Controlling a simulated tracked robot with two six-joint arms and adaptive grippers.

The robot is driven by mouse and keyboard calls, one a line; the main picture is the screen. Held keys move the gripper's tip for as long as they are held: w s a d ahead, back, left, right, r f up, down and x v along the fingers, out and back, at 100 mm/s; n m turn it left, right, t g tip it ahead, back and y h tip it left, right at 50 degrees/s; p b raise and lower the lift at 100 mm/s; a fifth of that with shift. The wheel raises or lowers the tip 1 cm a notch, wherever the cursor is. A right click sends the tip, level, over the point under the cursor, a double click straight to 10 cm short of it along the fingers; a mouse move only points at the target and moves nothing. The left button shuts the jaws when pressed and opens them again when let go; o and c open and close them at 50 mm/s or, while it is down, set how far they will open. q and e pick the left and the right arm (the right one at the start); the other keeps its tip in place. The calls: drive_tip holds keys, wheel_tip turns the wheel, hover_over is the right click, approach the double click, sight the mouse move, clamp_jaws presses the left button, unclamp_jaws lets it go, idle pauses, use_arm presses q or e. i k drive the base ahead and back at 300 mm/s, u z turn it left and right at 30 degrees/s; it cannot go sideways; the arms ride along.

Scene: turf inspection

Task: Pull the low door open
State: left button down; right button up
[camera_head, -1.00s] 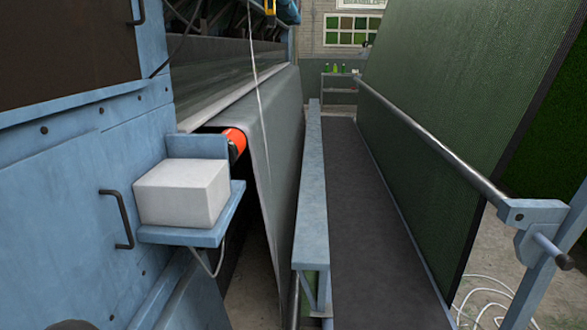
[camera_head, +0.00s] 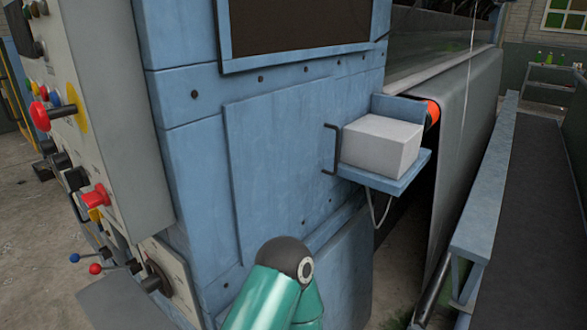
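The low door (camera_head: 285,165) is a flat blue panel on the front of the blue machine, below a dark window. It looks shut, flush with the machine face. Its dark bar handle (camera_head: 328,149) stands upright near the panel's right edge. A green arm link of mine with a dark rounded joint rises from the bottom middle, in front of the panel's lower part. Neither of my grippers shows in this view.
A white box (camera_head: 381,143) sits on a small blue shelf (camera_head: 398,184) just right of the handle. A control panel (camera_head: 95,110) with knobs and red buttons stands at left. A blue rail (camera_head: 487,195) and dark walkway run along the right. Concrete floor (camera_head: 30,225) shows at left.

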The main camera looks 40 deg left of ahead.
sight(279, 146)
drive_tip(key=z, duration=0.9)
drive_tip(key=i, duration=0.2)
drive_tip(key=z, duration=2.25)
drive_tip(key=i, duration=0.25)
drive_tip(key=u, duration=4.6)
drive_tip(key=i, duration=0.45)
drive_tip(key=k, duration=0.45)
drive_tip(key=z, duration=0.25)
